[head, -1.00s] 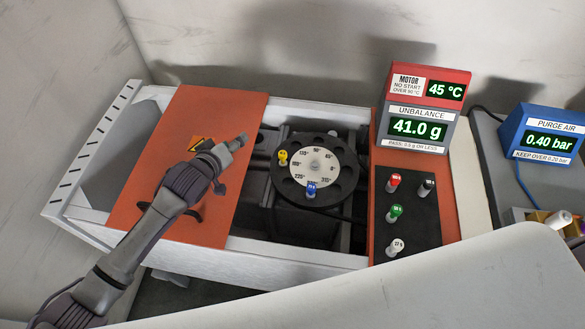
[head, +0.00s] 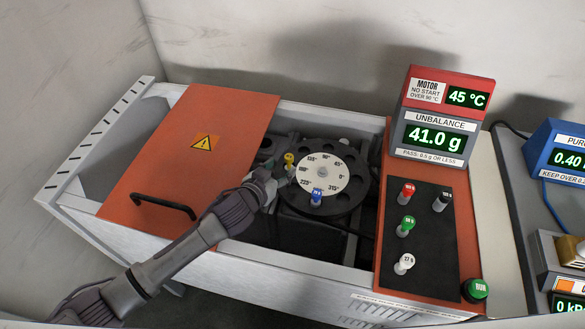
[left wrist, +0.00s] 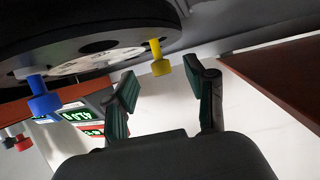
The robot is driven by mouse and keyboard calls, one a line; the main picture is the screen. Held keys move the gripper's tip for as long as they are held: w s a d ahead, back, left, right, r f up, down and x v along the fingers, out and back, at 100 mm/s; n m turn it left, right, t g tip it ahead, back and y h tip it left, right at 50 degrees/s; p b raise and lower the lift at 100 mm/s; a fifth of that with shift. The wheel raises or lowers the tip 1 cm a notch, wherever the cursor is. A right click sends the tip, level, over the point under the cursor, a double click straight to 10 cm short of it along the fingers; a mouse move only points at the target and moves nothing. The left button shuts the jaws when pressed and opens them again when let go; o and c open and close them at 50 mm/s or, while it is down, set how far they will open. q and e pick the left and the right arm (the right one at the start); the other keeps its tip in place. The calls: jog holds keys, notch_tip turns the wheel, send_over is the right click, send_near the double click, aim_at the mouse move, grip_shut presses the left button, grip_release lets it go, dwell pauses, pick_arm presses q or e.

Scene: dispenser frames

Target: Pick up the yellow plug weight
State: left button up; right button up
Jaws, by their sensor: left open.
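The yellow plug weight (head: 289,159) stands in a hole at the left side of the black rotor disc (head: 351,193), which has a white angle dial. It also shows in the left wrist view (left wrist: 160,58), close to the fingertips and just beyond the gap between them. My left gripper (head: 268,174) is open beside the weight, on its left, and does not hold it. In the left wrist view the two green-padded fingers (left wrist: 165,88) are spread apart. A blue plug weight (head: 317,196) sits at the front of the disc. My right gripper is not in view.
An orange cover with a black handle (head: 164,205) lies left of the disc opening. On the right, a black rack (head: 425,262) holds red, black, green and white weights. Behind it stands an unbalance display (head: 434,137) reading 41.0 g. A blue purge air box (head: 560,150) is at far right.

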aim_at(287, 162)
pick_arm(q)
jog(key=x, duration=0.6)
jog(key=shift+r, duration=0.2)
grip_shut()
